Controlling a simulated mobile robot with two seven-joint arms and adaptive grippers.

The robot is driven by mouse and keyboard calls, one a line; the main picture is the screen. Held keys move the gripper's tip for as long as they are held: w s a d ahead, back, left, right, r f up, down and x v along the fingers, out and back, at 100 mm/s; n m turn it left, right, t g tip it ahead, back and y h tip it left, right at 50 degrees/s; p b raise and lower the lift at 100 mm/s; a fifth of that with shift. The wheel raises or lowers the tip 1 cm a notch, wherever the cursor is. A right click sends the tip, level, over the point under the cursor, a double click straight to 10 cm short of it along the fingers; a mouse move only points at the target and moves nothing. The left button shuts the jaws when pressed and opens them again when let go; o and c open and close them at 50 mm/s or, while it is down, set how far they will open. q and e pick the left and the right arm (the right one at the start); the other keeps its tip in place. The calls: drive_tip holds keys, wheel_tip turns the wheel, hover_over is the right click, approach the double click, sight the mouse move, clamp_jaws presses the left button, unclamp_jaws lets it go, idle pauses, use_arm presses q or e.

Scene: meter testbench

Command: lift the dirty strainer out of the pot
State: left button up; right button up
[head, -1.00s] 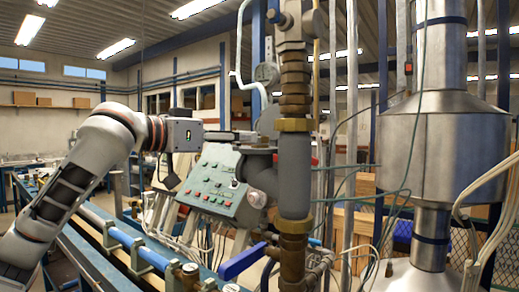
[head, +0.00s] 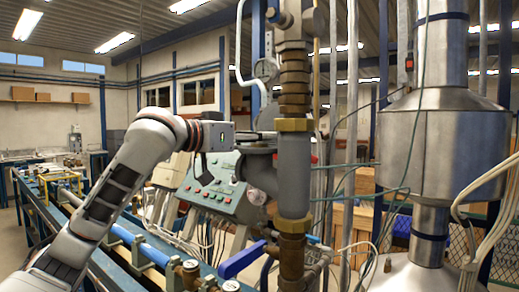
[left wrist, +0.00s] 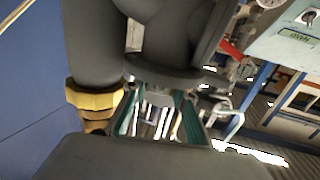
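A dark grey pot-like housing (head: 256,170) with a flanged top is joined to the thick vertical pipe in the head view. I take it for the pot; I cannot make out a strainer in it. My left gripper (head: 258,136) reaches in from the left, level, with its fingers at the top of this housing. Contact and finger spacing are unclear. My right gripper is not in view.
The vertical pipe (head: 293,170) with brass nuts (head: 293,125) stands close to the right of my gripper. A green control panel (head: 215,190) is behind and below it. A blue lever (head: 241,258) sticks out low. A large steel vessel (head: 440,150) stands at the right.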

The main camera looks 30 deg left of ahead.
use_arm(q)
drive_tip(key=c, duration=0.3)
drive_tip(key=shift+c, duration=0.2)
drive_tip(key=shift+r, duration=0.1)
